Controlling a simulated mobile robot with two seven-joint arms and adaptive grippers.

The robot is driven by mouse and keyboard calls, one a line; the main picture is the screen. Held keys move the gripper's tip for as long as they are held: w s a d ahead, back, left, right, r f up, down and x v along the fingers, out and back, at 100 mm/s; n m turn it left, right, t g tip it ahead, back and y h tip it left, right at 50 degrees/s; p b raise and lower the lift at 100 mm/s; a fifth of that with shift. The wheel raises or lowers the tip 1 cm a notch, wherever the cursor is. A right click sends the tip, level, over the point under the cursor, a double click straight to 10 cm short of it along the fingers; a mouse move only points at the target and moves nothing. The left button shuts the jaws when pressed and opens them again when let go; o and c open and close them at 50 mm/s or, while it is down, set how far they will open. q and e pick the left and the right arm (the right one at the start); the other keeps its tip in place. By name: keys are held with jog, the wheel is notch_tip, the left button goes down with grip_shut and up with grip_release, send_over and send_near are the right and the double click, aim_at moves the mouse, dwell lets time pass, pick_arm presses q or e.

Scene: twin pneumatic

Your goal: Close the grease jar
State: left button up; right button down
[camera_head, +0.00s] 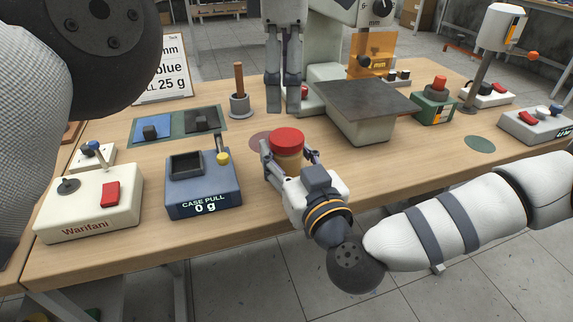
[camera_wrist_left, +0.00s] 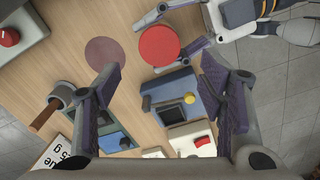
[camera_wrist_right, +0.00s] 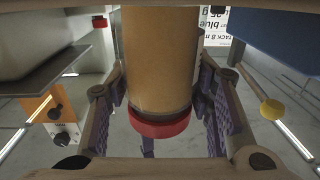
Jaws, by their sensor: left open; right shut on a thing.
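The grease jar (camera_head: 287,149) has a tan body and a red lid (camera_head: 287,136) on its top. My right gripper (camera_head: 289,158) is shut on the jar's body from the front, below the lid. In the right wrist view the tan body (camera_wrist_right: 160,60) stands between the fingers and the red lid (camera_wrist_right: 158,126) is at its lower end, with a dark band between them. I cannot tell how tight the lid is. My left gripper (camera_head: 284,108) points down, open and empty, behind and above the jar. The lid shows from above in the left wrist view (camera_wrist_left: 159,45).
A maroon disc (camera_head: 260,139) marks the table just behind the jar. A blue case-pull box (camera_head: 203,185) stands left of it, reading 0 g. A dark plate on a grey block (camera_head: 352,98) stands to the right. A wooden peg (camera_head: 239,78) stands back left.

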aim_at(287, 136)
pick_arm(q)
jog(key=shift+f, duration=0.1)
notch_tip(287, 136, down, 8)
jog(key=shift+r, duration=0.1)
dwell(0.6)
jog(key=c, duration=1.2)
jog(key=o, duration=1.3)
